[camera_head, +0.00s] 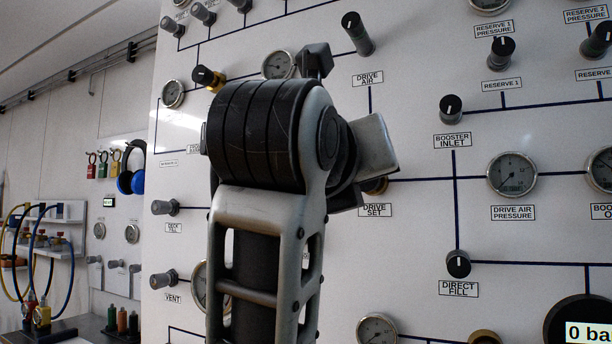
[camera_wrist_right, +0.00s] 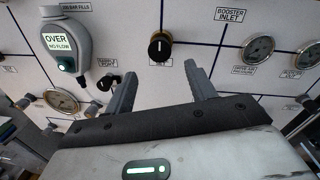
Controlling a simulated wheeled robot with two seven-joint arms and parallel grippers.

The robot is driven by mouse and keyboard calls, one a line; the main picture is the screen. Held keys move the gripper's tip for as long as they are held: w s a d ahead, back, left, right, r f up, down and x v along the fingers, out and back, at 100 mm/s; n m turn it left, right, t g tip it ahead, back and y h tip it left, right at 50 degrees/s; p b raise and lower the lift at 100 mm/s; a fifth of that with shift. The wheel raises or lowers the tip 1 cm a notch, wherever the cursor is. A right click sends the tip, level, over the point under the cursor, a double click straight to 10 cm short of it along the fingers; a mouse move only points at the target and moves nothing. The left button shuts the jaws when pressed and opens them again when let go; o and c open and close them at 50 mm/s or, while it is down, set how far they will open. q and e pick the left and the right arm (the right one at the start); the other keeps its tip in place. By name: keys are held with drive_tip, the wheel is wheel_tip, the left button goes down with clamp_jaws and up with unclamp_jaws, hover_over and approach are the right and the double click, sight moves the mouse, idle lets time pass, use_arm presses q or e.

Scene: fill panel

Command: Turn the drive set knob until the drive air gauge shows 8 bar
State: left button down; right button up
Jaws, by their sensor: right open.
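The drive set knob (camera_wrist_right: 159,46) is black with a pale pointer mark and a brass collar. In the wrist view it stands ahead of my right gripper (camera_wrist_right: 159,72), roughly centred between the fingertips. The gripper is open and empty, and I see no contact with the knob. My left gripper is not in view.
Nearby on the panel are the drive air knob (camera_head: 357,33), booster inlet knob (camera_head: 451,108) and direct fill knob (camera_head: 458,263). A round display (camera_head: 588,332) reads "0 ba", cut off. In the wrist view a grey unit (camera_wrist_right: 65,45) reads "OVER NO FLOW".

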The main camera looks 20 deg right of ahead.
drive_tip(key=p+x, duration=0.2)
drive_tip(key=x, duration=0.7)
drive_tip(key=shift+w+d, duration=0.2)
